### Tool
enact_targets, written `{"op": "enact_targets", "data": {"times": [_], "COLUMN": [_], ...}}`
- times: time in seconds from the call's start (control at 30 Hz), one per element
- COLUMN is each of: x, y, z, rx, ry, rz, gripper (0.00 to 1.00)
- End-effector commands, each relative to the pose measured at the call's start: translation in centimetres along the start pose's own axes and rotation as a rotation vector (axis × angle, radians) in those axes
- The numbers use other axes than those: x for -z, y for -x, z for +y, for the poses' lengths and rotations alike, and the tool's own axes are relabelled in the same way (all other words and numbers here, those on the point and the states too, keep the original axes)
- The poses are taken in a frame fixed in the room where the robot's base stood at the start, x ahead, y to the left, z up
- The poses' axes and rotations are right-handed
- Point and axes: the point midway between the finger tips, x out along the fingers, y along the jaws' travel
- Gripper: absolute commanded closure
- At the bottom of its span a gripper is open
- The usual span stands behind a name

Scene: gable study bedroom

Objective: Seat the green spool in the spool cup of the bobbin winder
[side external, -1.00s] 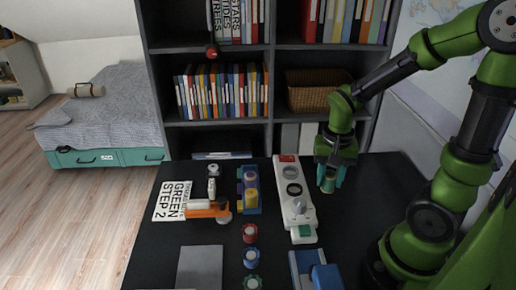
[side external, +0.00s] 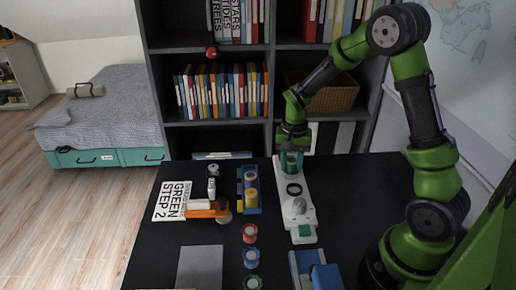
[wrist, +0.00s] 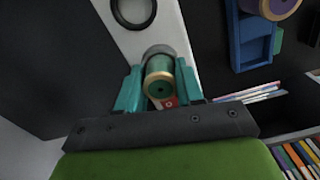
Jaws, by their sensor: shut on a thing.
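My gripper (side external: 291,160) is shut on the green spool (wrist: 160,78), with one teal finger on each side of it in the wrist view. The white bobbin winder (side external: 283,195) stands on the dark table below, and my gripper is over its far end. In the wrist view the spool is lined up with a grey round cup (wrist: 166,49) on the winder, whose opening is mostly hidden by the spool. I cannot tell whether the spool is above the cup or inside it. A black ring (side external: 294,189) and a grey knob (side external: 299,204) are nearer the front.
A blue rack (side external: 250,209) with yellow and purple spools stands left of the winder. A red spool (side external: 250,233) and other spools stand in front of it. An orange and white device (side external: 205,209) is farther left. A blue object (side external: 326,278) is at front right. The table right of the winder is clear.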

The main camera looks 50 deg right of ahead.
Motion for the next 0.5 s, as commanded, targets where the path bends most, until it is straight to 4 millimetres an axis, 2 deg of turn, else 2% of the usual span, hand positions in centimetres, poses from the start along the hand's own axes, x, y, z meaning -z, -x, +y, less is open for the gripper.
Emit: {"op": "enact_targets", "data": {"times": [0.37,0.4,0.5], "x": [0.00,0.00,0.00], "y": [-0.42,-0.44,-0.42], "z": [-0.02,-0.03,-0.02], "rx": [0.001,0.002,0.002], "ry": [0.000,0.000,0.000], "rz": [0.001,0.001,0.001], "gripper": [0.93,0.61,0.45]}}
